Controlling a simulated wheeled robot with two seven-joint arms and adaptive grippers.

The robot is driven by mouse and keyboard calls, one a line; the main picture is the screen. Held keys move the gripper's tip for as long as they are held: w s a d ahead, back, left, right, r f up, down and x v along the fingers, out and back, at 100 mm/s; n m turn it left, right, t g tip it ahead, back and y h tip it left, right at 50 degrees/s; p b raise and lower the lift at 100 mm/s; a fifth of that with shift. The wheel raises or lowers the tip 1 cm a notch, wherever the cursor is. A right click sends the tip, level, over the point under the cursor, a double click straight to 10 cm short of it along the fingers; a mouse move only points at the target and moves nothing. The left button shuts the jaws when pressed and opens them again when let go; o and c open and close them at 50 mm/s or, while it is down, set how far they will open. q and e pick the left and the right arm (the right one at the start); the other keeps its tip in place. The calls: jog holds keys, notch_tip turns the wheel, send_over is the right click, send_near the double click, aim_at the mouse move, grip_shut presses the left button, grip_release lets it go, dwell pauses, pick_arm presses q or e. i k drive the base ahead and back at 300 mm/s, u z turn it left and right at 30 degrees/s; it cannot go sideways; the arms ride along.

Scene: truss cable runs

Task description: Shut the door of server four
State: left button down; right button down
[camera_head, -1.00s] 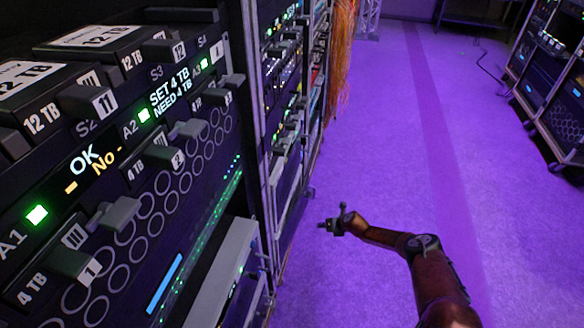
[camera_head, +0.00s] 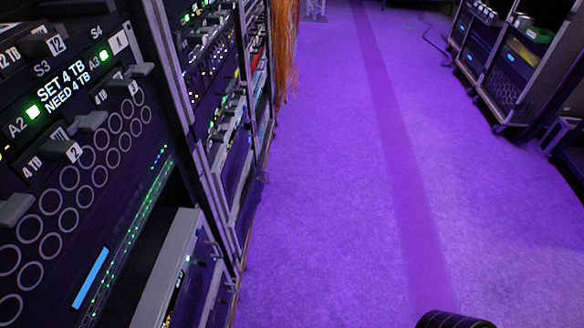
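A black server unit (camera_head: 60,190) with drive handles and rows of round vents fills the left of the head view. Its display (camera_head: 60,88) reads "SET 4 TB NEED 4 TB", with green lights beside it. Labels A2, A3, S3 and S4 show on it. I cannot tell which unit is server four, and I see no part that is clearly its door. Neither gripper is in view. A dark ribbed piece at the bottom edge is probably part of my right arm.
More racks (camera_head: 215,120) with small lights line the left side, and orange cables (camera_head: 286,45) hang beyond them. A light grey box (camera_head: 165,270) sits low in the near rack. Another wheeled rack (camera_head: 505,65) stands at the right. The purple floor (camera_head: 330,190) between is clear.

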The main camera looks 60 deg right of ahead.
aim_at(247, 209)
jog(key=z, duration=0.45)
jog(key=k, duration=1.05)
jog(key=z, duration=1.3)
jog(key=i, duration=2.1)
jog(key=u, duration=1.15)
jog(key=i, duration=0.7)
jog(key=u, duration=0.7)
